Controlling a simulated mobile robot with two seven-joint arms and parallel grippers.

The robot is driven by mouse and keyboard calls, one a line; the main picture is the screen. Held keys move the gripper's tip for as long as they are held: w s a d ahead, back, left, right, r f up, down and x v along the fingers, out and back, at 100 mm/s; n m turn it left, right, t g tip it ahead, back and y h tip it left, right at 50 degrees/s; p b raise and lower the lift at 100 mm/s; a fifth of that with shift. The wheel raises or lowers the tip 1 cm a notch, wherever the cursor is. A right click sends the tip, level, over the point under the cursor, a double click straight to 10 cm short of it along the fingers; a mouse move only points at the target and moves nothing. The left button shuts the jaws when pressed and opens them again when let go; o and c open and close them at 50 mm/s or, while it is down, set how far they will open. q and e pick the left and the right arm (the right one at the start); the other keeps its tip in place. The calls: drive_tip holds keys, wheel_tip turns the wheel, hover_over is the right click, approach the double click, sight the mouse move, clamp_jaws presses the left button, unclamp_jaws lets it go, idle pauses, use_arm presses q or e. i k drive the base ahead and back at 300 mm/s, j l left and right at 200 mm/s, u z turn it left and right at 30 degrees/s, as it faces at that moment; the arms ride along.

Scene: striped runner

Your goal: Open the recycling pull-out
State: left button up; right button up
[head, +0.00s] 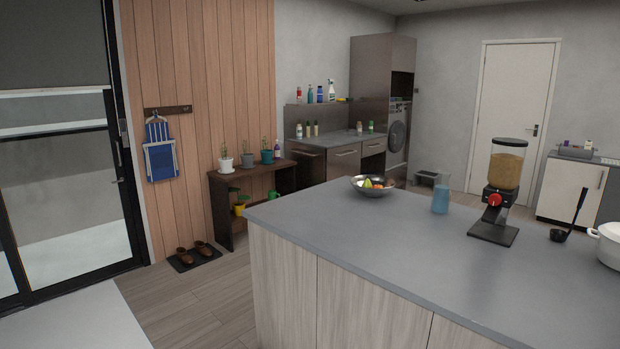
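No front that I can tell to be the recycling pull-out shows. Cabinet fronts in view are the pale wood panels of the island (345,305), the grey-brown fronts of the back counter (346,158) and a white front with a dark handle (571,190) at the right. All of these look closed. Neither of my grippers is in the head view.
The grey island top (380,235) fills the front right, holding a fruit bowl (372,186), a blue glass (440,198), a dispenser (501,185), a ladle (568,218) and a white pot (608,245). A plant bench (240,185) and shoe mat (195,257) stand left. Wooden floor (205,300) is clear.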

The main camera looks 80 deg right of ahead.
sight(341, 161)
drive_tip(key=z, duration=2.85)
drive_tip(key=i+j+u, duration=0.15)
drive_tip(key=i+u, duration=0.3)
drive_tip(key=i, duration=0.25)
drive_tip(key=i+l+u, duration=0.1)
drive_tip(key=i+u, duration=0.4)
drive_tip(key=i, duration=0.2)
drive_tip(key=i+j+u, duration=0.1)
drive_tip(key=i+u, duration=0.25)
drive_tip(key=i, duration=0.25)
drive_tip(key=i+l+u, duration=0.1)
drive_tip(key=i+u, duration=0.25)
drive_tip(key=i, duration=1.65)
drive_tip(key=i+z, duration=0.3)
drive_tip(key=i, duration=0.3)
drive_tip(key=i+j+z, duration=0.2)
drive_tip(key=i+z, duration=0.15)
drive_tip(key=i, duration=0.25)
drive_tip(key=i+l+z, duration=0.1)
drive_tip(key=i+z, duration=0.5)
drive_tip(key=z, duration=0.2)
drive_tip(key=i+j+z, duration=0.1)
drive_tip(key=i+z, duration=0.3)
drive_tip(key=k, duration=0.1)
